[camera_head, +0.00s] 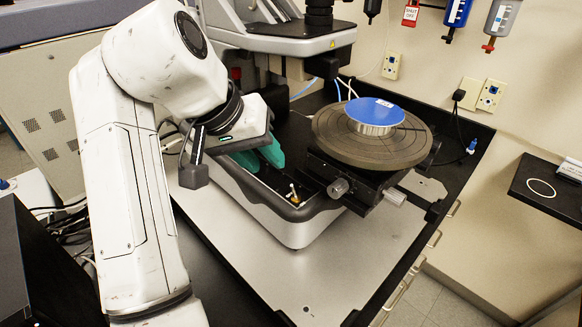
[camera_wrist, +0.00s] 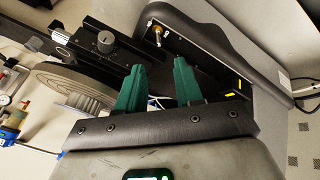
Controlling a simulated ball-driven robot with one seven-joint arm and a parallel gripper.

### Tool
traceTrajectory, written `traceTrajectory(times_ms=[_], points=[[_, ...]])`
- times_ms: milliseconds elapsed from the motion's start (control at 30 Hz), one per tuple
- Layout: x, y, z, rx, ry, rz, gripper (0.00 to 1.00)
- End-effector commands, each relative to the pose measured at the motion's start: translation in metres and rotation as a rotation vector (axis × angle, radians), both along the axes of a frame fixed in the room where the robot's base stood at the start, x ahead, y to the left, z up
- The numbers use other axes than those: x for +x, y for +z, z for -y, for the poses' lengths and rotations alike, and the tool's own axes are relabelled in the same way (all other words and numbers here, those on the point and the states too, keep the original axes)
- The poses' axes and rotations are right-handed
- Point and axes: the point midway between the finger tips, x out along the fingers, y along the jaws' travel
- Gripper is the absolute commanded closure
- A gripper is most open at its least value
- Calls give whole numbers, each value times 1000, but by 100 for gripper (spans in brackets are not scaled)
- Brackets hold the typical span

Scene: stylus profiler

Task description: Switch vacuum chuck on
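The vacuum toggle switch (camera_head: 293,194) is a small brass-coloured lever on the dark recessed panel at the front of the profiler base (camera_head: 300,232). It also shows in the wrist view (camera_wrist: 157,36), beyond my fingertips and near the top. Its on or off position cannot be told. The round grey chuck stage (camera_head: 345,148) carries a blue-topped disc (camera_head: 376,110) to the right of the switch. My gripper (camera_head: 272,156) has green fingers and is up and left of the switch. In the wrist view my gripper (camera_wrist: 160,64) is open and empty, with a clear gap between the fingers.
Stage adjustment knobs (camera_head: 338,188) stick out just right of the switch; a black knob (camera_wrist: 105,42) shows in the wrist view. The profiler head (camera_head: 290,38) overhangs behind my gripper. The bare metal plate (camera_head: 345,255) in front is clear. A dark shelf (camera_head: 545,190) stands at right.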

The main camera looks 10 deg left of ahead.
Motion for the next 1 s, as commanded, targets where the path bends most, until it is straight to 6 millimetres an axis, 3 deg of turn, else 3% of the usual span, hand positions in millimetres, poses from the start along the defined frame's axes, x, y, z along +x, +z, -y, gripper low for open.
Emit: traceTrajectory(times_ms=[600,1000], points=[[35,-80,32,-3,-2,-3,64],[40,-94,36,0,-3,-1,64]])
